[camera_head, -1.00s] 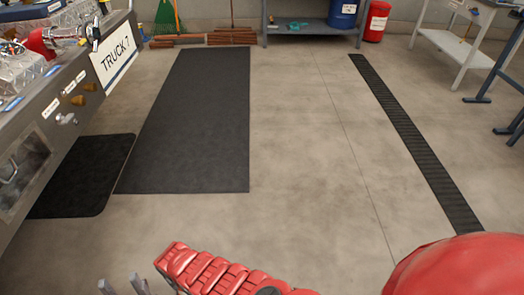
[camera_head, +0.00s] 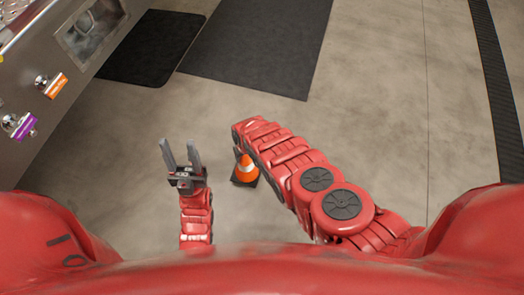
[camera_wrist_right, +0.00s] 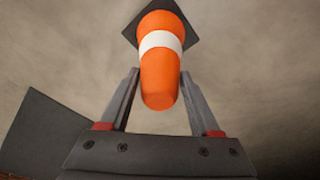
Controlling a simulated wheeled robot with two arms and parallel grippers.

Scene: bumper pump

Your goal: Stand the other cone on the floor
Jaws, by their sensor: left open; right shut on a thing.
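An orange cone (camera_head: 247,168) with a white band and a black square base shows in the head view, upright, beside the end of my right arm. In the right wrist view the cone (camera_wrist_right: 160,82) is between the fingers of my right gripper (camera_wrist_right: 160,78), its tip toward the palm and its base away. My right gripper is shut on it. In the head view that gripper is mostly hidden by its arm. I cannot tell whether the base touches the floor. My left gripper (camera_head: 180,152) is open and empty, left of the cone.
The truck panel (camera_head: 55,75) with orange and purple tagged fittings stands at the upper left. Dark mats (camera_head: 262,40) lie on the floor (camera_head: 375,110) at the top. A dark ribbed strip (camera_head: 497,80) runs down the right. The floor around the cone is clear.

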